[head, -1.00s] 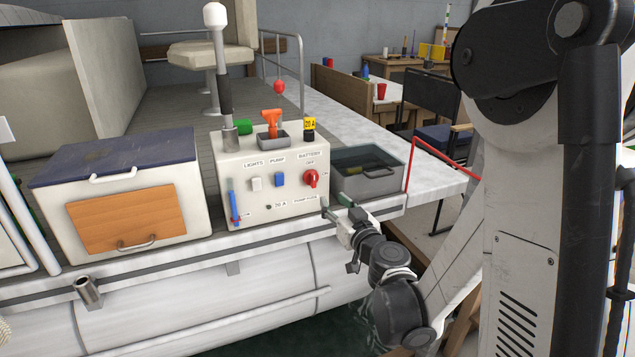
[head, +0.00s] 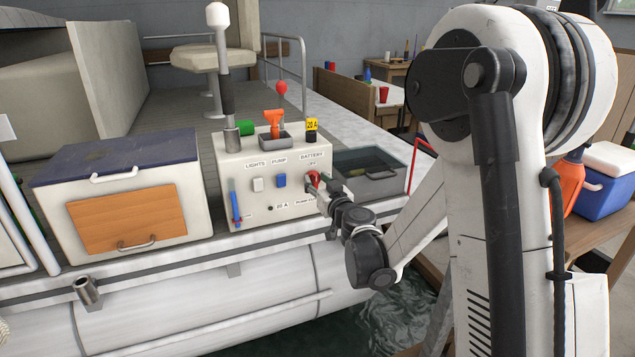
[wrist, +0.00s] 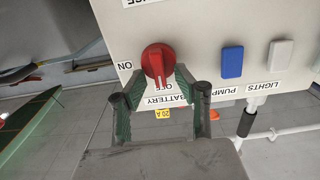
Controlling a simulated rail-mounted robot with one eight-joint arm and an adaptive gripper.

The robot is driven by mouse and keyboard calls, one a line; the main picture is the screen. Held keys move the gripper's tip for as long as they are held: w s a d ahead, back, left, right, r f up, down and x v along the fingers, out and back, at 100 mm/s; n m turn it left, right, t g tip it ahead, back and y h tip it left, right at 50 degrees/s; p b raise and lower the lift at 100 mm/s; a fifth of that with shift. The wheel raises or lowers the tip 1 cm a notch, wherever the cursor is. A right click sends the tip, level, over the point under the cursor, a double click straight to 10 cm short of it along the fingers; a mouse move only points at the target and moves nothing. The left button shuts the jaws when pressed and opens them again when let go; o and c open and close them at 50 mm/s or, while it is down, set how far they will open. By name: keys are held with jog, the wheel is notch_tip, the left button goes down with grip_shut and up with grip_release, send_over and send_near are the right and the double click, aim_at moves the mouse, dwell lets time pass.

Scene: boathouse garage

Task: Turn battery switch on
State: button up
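The battery switch is a red rotary knob (head: 312,178) on the right of the white control panel (head: 245,170). My gripper (head: 320,187) is at the panel front, close to the knob. In the wrist view my gripper (wrist: 161,74) is open, its two green-padded fingertips on either side of the knob's lower part. I cannot tell whether they touch it.
The panel also has a blue pump switch (wrist: 232,62), a white lights switch (wrist: 281,54), a tall throttle lever (head: 225,80) and an orange-handled item (head: 271,122) on top. A grey bin (head: 370,172) stands right of the panel. Water lies below the deck edge.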

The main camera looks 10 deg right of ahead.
grip_shut()
jog(key=shift+m, duration=0.3)
jog(key=m, duration=0.2)
jog(key=m+b, duration=0.1)
jog(key=m, duration=0.1)
jog(key=m+b, duration=0.1)
jog(key=m, duration=0.1)
jog(key=shift+d+f, duration=0.15)
jog(key=shift+d, duration=0.2)
jog(key=m, duration=0.3)
jog(key=m+b, duration=0.1)
jog(key=m, duration=0.1)
jog(key=shift+d+f+m+b, duration=0.2)
jog(key=shift+m+b, duration=0.1)
jog(key=shift+m, duration=0.1)
jog(key=m+b, duration=0.1)
jog(key=m, duration=0.4)
jog(key=shift+f, duration=0.2)
jog(key=shift+m, duration=0.4)
